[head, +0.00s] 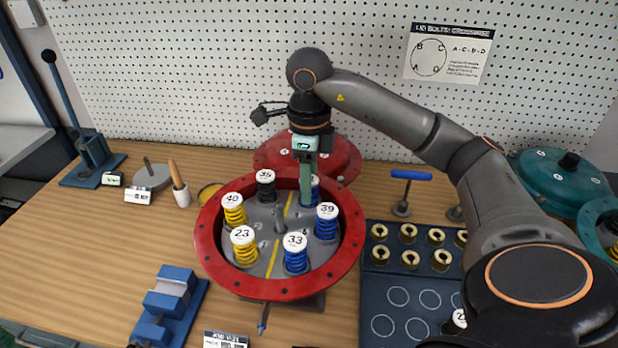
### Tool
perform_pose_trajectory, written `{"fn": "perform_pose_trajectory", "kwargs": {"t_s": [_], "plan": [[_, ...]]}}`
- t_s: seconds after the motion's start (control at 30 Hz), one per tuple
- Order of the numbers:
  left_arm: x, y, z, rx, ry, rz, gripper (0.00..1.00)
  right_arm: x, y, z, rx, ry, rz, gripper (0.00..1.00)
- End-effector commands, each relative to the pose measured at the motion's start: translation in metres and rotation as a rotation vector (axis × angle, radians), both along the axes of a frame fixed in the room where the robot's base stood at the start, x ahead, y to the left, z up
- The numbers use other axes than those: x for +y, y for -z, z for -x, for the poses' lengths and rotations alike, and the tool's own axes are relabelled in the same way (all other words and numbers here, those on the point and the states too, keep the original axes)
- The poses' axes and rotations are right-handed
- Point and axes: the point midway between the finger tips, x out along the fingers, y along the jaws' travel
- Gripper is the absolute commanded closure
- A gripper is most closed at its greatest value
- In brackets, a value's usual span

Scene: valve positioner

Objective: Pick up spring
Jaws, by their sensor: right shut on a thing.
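A round red housing (207,252) stands on the bench with several capped springs in a ring inside it. They include yellow springs 40 (234,216) and 23 (245,252), black spring 35 (266,190), and blue springs 39 (326,227) and 33 (295,262). Another blue spring (315,189) is at the back right of the ring, partly hidden by my right gripper (307,200). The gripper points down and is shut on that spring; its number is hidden. I cannot tell if the spring is lifted. My left gripper is not in view.
A dark tray (372,290) with brass bushings and empty circles lies right of the housing. A red cover (343,160) is behind it. A blue vise (170,298) and a lever press (92,160) stand left. A blue-handled tool (404,195) stands behind the tray.

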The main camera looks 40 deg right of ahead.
Motion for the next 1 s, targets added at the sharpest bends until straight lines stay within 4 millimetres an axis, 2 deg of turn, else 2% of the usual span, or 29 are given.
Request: {"fn": "perform_pose_trajectory", "kwargs": {"t_s": [0.03,0.2,0.27,0.77,0.87,1.0], "plan": [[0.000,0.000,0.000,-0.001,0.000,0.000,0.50,0.000,0.000,0.000,0.000,0.000,0.000,0.76],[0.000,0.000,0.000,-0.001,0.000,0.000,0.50,0.000,0.000,0.000,0.000,0.000,0.000,0.95],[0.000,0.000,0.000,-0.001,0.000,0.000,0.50,0.000,0.000,0.000,0.000,0.000,0.000,1.00],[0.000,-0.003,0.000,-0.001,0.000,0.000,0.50,0.000,-0.006,0.000,-0.001,0.001,0.000,1.00],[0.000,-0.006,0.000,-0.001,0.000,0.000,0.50,0.000,-0.016,-0.001,-0.003,0.001,0.001,1.00],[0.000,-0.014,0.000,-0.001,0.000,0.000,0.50,-0.001,-0.039,0.000,-0.006,0.002,0.002,1.00]]}}
